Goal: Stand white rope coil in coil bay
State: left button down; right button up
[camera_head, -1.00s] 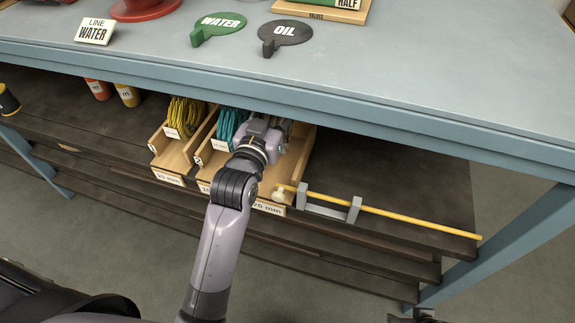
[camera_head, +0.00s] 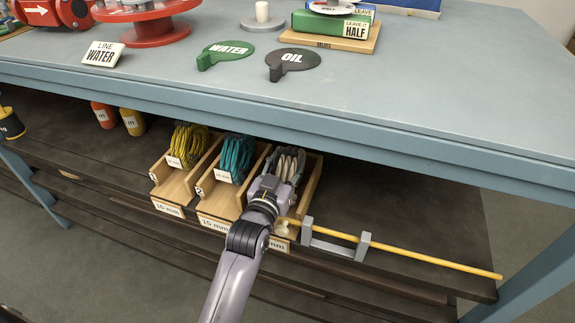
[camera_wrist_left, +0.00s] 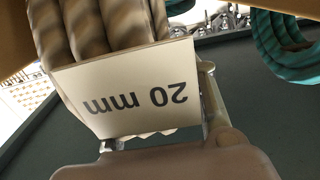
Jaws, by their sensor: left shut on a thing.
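The white rope coil (camera_head: 288,162) stands roughly upright in the right-hand wooden coil bay (camera_head: 311,185) on the shelf under the bench. My left gripper (camera_head: 270,186) reaches in at the front of that bay and is shut on the coil, hiding its lower front. In the left wrist view the coil's thick pale strands (camera_wrist_left: 95,30) fill the upper left, with a white "20 mm" tag (camera_wrist_left: 125,92) in front, appearing upside down. I cannot tell whether the coil rests on the bay floor. My right gripper is not in view.
Bays to the left hold a yellow coil (camera_head: 189,145) and a teal coil (camera_head: 236,158). A yellow rod (camera_head: 420,257) lies across a grey bracket (camera_head: 335,246) to the right of the bays. The blue bench edge (camera_head: 330,130) overhangs the shelf.

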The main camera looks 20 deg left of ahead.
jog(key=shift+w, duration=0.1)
pick_arm(q)
jog(key=c, duration=1)
grip_release()
jog(key=shift+f, duration=0.1)
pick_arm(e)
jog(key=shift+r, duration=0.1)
pick_arm(q)
jog(key=s+p, duration=0.1)
jog(key=s, duration=0.4)
jog(key=shift+s+a, duration=0.1)
jog(key=shift+s, duration=0.1)
jog(key=s, duration=0.6)
jog(key=shift+s+p, duration=0.3)
jog(key=shift+p, duration=0.15)
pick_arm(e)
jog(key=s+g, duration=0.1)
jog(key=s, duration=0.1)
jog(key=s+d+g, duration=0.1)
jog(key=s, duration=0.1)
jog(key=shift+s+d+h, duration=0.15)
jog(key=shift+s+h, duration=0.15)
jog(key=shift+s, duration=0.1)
pick_arm(q)
jog(key=shift+a, duration=0.1)
